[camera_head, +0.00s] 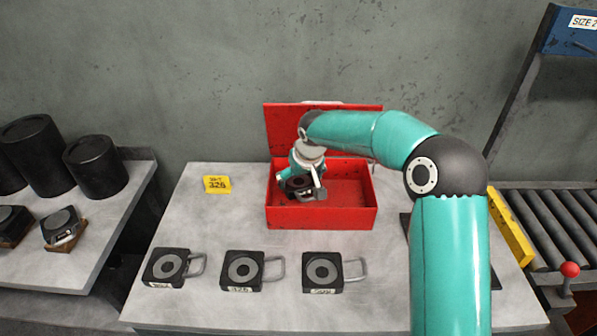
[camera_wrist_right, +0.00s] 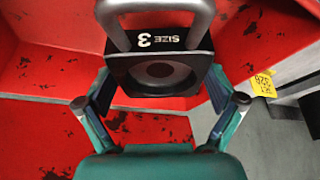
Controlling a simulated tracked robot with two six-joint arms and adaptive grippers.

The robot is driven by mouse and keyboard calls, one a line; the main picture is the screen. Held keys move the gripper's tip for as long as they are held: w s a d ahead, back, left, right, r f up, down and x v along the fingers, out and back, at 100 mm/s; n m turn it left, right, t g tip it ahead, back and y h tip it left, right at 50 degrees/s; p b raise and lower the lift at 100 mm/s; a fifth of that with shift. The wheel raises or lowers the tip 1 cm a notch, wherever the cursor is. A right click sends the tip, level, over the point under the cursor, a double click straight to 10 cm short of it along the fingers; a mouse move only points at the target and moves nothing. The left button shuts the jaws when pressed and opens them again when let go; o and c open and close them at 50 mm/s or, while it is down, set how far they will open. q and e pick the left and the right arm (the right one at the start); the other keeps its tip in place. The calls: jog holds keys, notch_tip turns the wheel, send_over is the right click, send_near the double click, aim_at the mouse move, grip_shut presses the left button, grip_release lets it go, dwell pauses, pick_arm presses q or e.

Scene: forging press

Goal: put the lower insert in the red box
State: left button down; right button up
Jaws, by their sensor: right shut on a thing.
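The red box (camera_head: 322,219) stands open at the back middle of the table, its lid raised behind it. My right gripper (camera_head: 306,190) is at the left part of the box, shut on a dark square insert (camera_head: 297,183) with a round recess. In the right wrist view the held insert (camera_wrist_right: 158,76) shows a "SIZE 3" label and a grey handle, and sits between the two fingers with red box walls around it. I cannot tell whether it touches the box floor. My left gripper is not in view.
Several similar handled blocks, including the left one (camera_head: 166,267) and the middle one (camera_head: 243,270), sit in a row at the table front. A yellow number tag (camera_head: 217,184) is left of the box. A roller conveyor (camera_head: 545,225) lies right; black cylinders (camera_head: 95,167) stand left.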

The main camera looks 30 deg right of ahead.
aim_at(302, 186)
notch_tip(302, 186, down, 3)
jog(key=shift+f, duration=0.15)
jog(key=shift+w+d+f+p, duration=0.15)
jog(key=shift+w+f+p, duration=0.1)
jog(key=shift+f+p, duration=0.25)
jog(key=shift+f, duration=0.1)
jog(key=o, duration=1.5)
jog(key=shift+s+f, duration=0.1)
jog(key=shift+s, duration=0.05)
jog(key=shift+c, duration=0.2)
jog(key=b+v, duration=0.1)
jog(key=v, duration=1.1)
